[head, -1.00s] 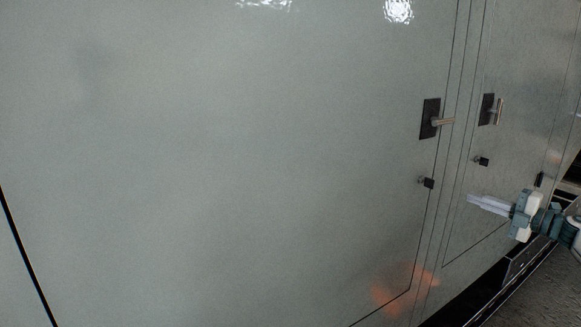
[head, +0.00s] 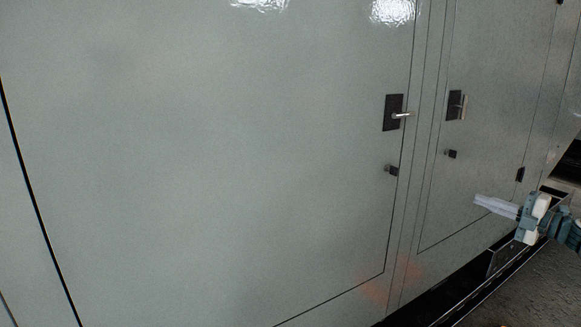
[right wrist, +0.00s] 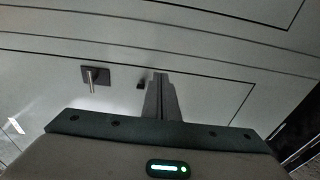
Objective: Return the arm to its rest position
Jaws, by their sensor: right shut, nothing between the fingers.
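My right gripper (head: 496,207) is at the lower right of the head view, in front of the lower part of the narrower cabinet door. Its pale fingers are together with nothing between them and point left. In the right wrist view the shut fingers (right wrist: 160,100) stick up from the gripper body towards the grey door face. I cannot tell the gap between the fingertips and the door. My left gripper is not in view.
A large grey cabinet door (head: 220,160) fills most of the head view, with a lever handle (head: 400,114) and a small lock (head: 392,170). The narrower door (head: 490,60) has its own handle (head: 456,105) and lock (head: 450,154). Dark floor (head: 520,290) shows at lower right.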

